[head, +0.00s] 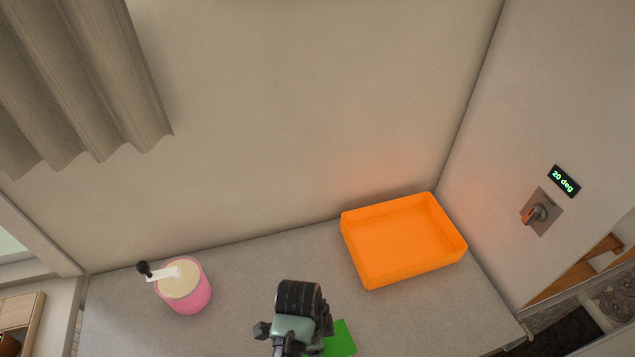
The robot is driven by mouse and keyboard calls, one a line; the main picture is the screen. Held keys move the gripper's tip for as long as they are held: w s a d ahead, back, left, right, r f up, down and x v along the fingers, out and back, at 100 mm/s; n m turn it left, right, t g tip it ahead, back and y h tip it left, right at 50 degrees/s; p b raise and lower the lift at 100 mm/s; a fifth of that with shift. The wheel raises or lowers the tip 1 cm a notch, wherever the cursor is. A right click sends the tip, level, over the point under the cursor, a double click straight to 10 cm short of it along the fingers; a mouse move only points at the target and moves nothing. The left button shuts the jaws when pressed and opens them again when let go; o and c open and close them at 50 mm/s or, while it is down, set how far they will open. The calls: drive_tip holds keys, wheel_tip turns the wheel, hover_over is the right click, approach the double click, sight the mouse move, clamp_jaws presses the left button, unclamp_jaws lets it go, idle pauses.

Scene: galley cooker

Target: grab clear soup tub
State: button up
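A pink tub (184,294) with a cream-coloured top stands upright at the left of the grey counter in the head view. A white piece (165,274) with a black knob sticks out from its top to the left. No see-through tub shows, and I cannot tell whether the pink one is the clear soup tub. My gripper (292,328) is at the bottom middle, to the right of the pink tub and apart from it. Its fingertips cannot be made out, so I cannot tell whether it is open or shut.
An orange open tray (404,275) sits at the right back of the counter (245,275) and looks empty. A flat green piece (341,338) lies partly hidden behind my arm. A wall knob (536,213) and a "20 deg" display (564,181) are at the right.

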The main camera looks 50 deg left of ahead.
drive_tip(key=shift+f, duration=0.4)
clamp_jaws()
drive_tip(key=shift+w+r, duration=0.1)
idle(1.1)
